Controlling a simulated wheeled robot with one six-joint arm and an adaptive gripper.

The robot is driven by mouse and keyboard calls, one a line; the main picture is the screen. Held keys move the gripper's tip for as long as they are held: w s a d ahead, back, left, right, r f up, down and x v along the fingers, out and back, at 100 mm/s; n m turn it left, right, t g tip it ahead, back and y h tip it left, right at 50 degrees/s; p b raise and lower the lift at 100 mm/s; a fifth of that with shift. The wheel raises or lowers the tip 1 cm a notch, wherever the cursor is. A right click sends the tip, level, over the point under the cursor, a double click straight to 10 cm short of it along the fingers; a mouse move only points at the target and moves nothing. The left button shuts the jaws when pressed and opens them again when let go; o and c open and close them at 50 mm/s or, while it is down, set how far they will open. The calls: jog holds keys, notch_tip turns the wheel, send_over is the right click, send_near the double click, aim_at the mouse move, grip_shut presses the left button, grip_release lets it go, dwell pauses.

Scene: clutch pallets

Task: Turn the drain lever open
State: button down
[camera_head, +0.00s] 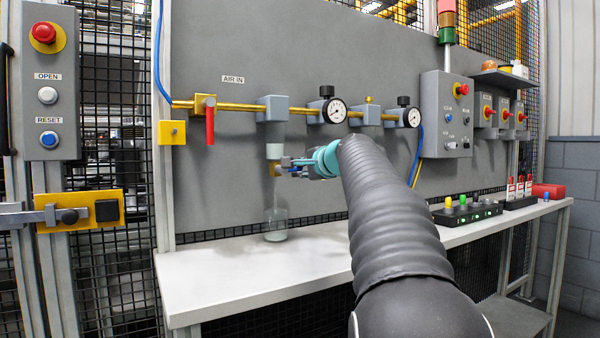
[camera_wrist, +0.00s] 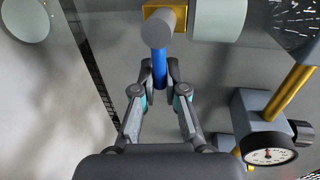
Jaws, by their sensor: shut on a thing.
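The drain lever is a short blue handle (camera_wrist: 159,66) in the wrist view. It runs from a grey round hub (camera_wrist: 158,27) on the brass drain valve (camera_wrist: 151,11) towards my gripper. My gripper (camera_wrist: 160,78) has its two fingertips on either side of the lever's free end and is shut on it. In the head view the brass valve (camera_head: 274,169) hangs under the filter bowl (camera_head: 274,151), and my gripper (camera_head: 289,163) reaches it from the right. The lever is mostly hidden there by the gripper.
A clear jar (camera_head: 275,225) stands on the white bench (camera_head: 240,272) below the valve. A red lever (camera_head: 210,126) hangs from the brass air pipe (camera_head: 240,106) to the left. Pressure gauges (camera_head: 335,111) sit on the right. The front left of the bench is clear.

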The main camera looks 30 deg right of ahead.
dwell(0.4)
jog(key=c, duration=1.2)
grip_release()
jog(key=shift+a, duration=0.1)
jog(key=shift+s, duration=0.1)
jog(key=s+r, duration=0.2)
jog(key=s, duration=0.9)
jog(key=shift+s+d+r, duration=0.2)
jog(key=shift+s+r, duration=0.05)
jog(key=shift+s, duration=0.05)
jog(key=shift+a, duration=0.1)
